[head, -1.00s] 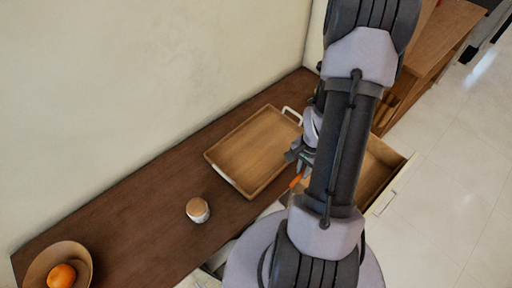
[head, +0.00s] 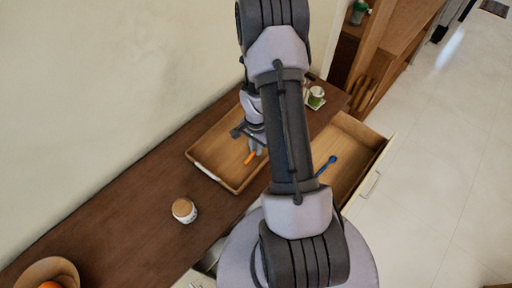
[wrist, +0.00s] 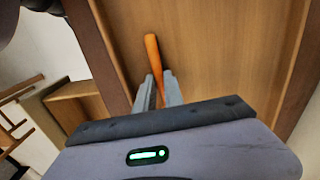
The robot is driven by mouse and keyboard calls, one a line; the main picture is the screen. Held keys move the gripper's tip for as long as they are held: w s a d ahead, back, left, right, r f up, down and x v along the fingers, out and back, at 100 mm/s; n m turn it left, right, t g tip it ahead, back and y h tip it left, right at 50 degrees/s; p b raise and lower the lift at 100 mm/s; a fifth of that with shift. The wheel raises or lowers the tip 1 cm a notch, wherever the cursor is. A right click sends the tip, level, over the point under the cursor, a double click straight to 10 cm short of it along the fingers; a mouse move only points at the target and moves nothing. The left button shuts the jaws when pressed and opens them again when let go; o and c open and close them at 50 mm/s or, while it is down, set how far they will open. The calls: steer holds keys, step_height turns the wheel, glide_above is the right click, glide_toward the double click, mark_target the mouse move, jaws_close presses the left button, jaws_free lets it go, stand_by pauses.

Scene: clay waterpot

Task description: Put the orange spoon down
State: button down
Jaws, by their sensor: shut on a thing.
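The orange spoon shows as an orange handle (wrist: 154,55) between the fingers of my gripper (wrist: 158,90) in the wrist view. My gripper is shut on it. In the head view the orange spoon (head: 250,157) hangs below my gripper (head: 254,146), over the wooden tray (head: 208,145) near its front right side. The wooden tray floor fills most of the wrist view behind the spoon. I cannot tell whether the spoon touches the tray. The rest of the spoon is hidden by the gripper.
An open drawer (head: 350,170) with a blue spoon (head: 327,165) in it is right of my arm. A jar with a wooden lid (head: 184,211) stands left of the tray. A bowl (head: 42,272) is at bottom left, and a green-and-white container (head: 316,97) stands at the back.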

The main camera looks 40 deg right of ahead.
steer(key=c, duration=1.5)
jaws_free()
steer(key=shift+o, duration=0.2)
